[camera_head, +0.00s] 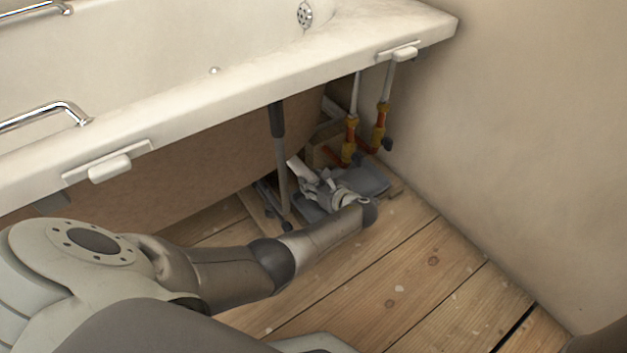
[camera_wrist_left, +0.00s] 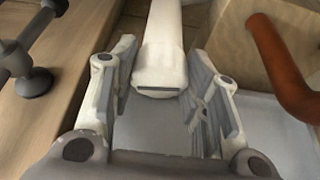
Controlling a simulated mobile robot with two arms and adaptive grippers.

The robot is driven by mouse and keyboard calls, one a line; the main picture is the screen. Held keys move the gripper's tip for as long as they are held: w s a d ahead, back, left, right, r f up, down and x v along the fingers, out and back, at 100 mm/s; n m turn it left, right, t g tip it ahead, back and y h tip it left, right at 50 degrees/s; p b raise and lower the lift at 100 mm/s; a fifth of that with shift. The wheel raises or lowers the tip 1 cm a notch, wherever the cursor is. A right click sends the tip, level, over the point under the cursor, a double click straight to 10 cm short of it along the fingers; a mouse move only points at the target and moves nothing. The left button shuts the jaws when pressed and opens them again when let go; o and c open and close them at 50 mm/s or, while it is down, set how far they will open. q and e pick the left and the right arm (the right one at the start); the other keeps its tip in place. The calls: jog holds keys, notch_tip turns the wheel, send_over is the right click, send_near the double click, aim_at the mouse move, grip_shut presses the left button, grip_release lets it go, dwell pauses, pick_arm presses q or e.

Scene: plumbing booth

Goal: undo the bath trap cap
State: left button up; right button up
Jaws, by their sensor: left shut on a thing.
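My left gripper (camera_head: 312,180) reaches in low under the bath rim, near the floor. In the left wrist view its two fingers stand on either side of a white, round-ended part (camera_wrist_left: 160,68) with a dark slot in its end. This part looks like the bath trap with its cap, and the gripper is shut on it. Where the cap meets the trap body cannot be made out. In the head view the gripper mostly hides the trap. My right gripper is not in view.
The bath rim (camera_head: 240,95) overhangs the work spot. A grey tray (camera_head: 372,180) lies beneath the gripper. Pipes with yellow and red fittings (camera_head: 349,140) stand close by on the right, and an orange-brown pipe (camera_wrist_left: 280,65) shows near the fingers. The floorboards (camera_head: 410,270) in front are clear.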

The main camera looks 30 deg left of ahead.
pick_arm(q)
jog(key=shift+s+r+n+t+p, duration=0.1)
jog(key=shift+r+n+t+p, duration=0.05)
jog(key=shift+n+t+p, duration=0.35)
jog(key=shift+n+h+p, duration=0.3)
jog(key=shift+n+p, duration=0.05)
jog(key=shift+n, duration=0.15)
jog(key=shift+s+f+n+t, duration=0.1)
jog(key=shift+f+n+t, duration=0.1)
jog(key=shift+n+t, duration=0.9)
jog(key=shift+n, duration=0.1)
jog(key=o, duration=1)
